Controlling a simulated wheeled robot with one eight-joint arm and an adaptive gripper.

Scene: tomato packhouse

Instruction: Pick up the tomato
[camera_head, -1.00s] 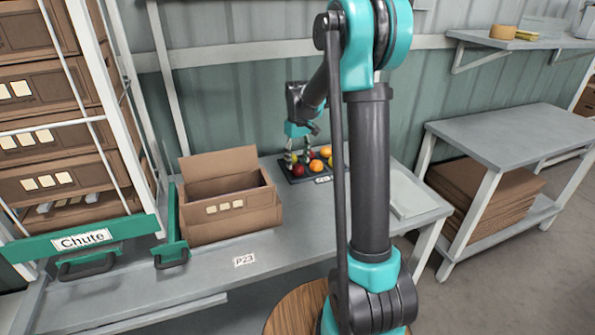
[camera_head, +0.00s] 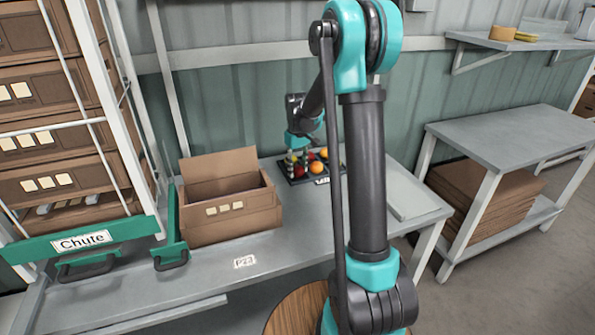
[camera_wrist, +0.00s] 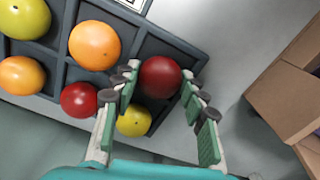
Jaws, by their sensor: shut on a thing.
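A dark red tomato (camera_wrist: 160,77) sits between the two fingers of my gripper (camera_wrist: 159,77) in the wrist view, at a corner compartment of a dark divided tray (camera_wrist: 178,41). My gripper is shut on it, with a finger on each side. I cannot tell whether it is clear of the tray floor. In the head view, my gripper (camera_head: 297,168) reaches down at the tray's left side, and its fingers hide part of the contents.
Another red fruit (camera_wrist: 80,99), a yellow one (camera_wrist: 134,120) and orange ones (camera_wrist: 95,45) lie close by in the tray. An open cardboard box (camera_head: 228,212) stands left of the tray on the grey table (camera_head: 300,235). A green chute sign (camera_head: 82,242) is further left.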

